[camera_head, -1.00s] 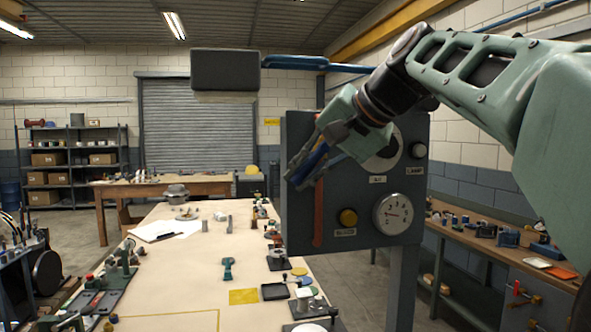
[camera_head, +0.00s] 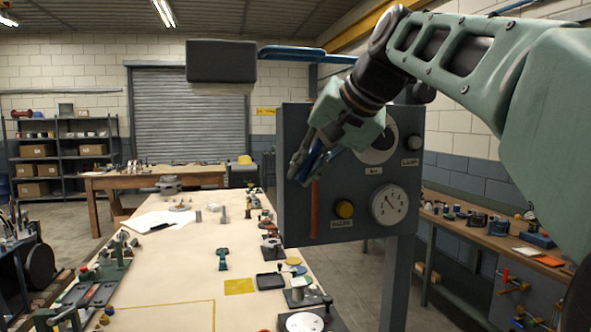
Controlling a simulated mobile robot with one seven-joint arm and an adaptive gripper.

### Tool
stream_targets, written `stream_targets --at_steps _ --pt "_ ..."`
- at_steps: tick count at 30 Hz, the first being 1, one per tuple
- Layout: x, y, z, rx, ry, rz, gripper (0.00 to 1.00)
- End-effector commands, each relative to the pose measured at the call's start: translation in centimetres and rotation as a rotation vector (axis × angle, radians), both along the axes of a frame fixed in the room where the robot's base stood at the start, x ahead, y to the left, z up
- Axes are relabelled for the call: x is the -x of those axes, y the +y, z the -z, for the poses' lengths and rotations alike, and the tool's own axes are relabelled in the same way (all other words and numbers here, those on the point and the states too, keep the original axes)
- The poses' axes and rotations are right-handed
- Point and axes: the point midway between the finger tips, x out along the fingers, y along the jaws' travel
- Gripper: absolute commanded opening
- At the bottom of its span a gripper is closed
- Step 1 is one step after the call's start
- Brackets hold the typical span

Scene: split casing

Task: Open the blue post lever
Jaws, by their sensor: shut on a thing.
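A grey upright control panel (camera_head: 290,225) stands on a post at the right of the table in the head view. My gripper (camera_head: 304,170) is in front of its upper left part, with its fingers pointing down and to the left. It is shut on a blue lever (camera_head: 314,158), which shows as a tilted blue piece between the fingers. The lever's base and pivot are hidden behind my gripper. A red vertical strip (camera_head: 315,208) runs down the panel just below the fingers.
A work table (camera_head: 185,265) with small parts lies to the left. A side bench (camera_head: 470,229) is at the right.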

Motion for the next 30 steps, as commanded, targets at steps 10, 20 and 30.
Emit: stream_targets --at_steps 10,20,30 --pt "0.0 0.0 0.0 -0.001 0.000 0.001 0.31" --pt "0.0 0.0 0.0 -0.010 0.003 0.002 0.31" --pt "0.2 2.1 -0.5 -0.209 0.051 0.000 0.31"
